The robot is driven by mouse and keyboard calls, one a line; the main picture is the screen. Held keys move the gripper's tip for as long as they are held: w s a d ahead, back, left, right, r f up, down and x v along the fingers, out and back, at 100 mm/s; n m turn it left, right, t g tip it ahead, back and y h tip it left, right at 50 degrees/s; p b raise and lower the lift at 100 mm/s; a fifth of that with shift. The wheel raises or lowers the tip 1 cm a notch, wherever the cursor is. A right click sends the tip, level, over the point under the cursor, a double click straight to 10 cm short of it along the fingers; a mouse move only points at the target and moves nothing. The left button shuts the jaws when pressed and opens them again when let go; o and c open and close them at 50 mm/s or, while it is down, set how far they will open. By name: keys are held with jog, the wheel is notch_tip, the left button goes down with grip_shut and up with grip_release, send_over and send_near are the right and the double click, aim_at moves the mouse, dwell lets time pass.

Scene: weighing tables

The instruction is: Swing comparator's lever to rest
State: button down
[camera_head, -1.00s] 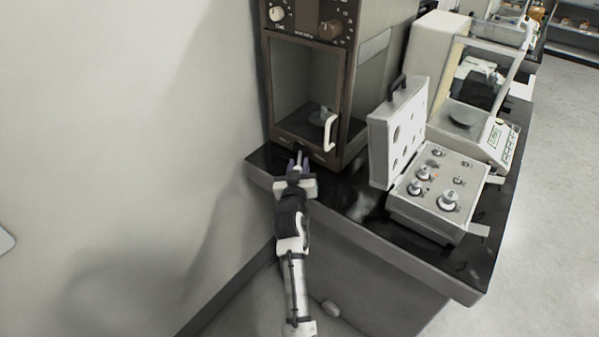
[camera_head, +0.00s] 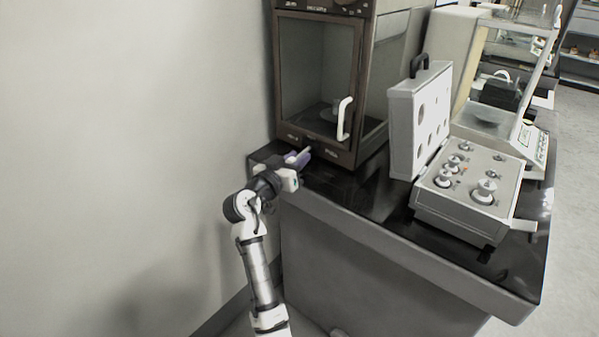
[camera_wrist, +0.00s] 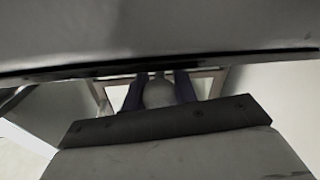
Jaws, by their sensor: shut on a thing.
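The comparator (camera_head: 366,75) is the tall brown cabinet with a glass front door and a white door handle (camera_head: 344,119), at the back left of the dark table. Its lever (camera_head: 305,152) sticks out low at the cabinet's front, below the door. My gripper (camera_head: 298,158) is at the lever, with its purple fingers shut on it. In the wrist view, the lever's pale rounded end (camera_wrist: 158,94) lies between the two purple fingers. The rest of the lever is mostly hidden by my gripper.
An open grey weight case (camera_head: 455,215) with several weights stands right of the comparator, its lid (camera_head: 404,130) upright. A balance with a glass case (camera_head: 490,112) stands behind it. A bare wall (camera_head: 130,120) is close on the left. The dark tabletop (camera_head: 350,195) in front is clear.

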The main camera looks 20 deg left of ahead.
jog(key=shift+w+a+m+g+h+b, duration=0.1)
jog(key=shift+a+m+g+h+b, duration=0.15)
jog(key=shift+h+b, duration=0.25)
jog(key=shift+w+a+m+g+h+b, duration=0.15)
jog(key=shift+m+h+b, duration=0.2)
jog(key=shift+h, duration=0.25)
jog(key=c, duration=1.1)
grip_release()
jog(key=b+v, duration=0.1)
jog(key=v, duration=1.3)
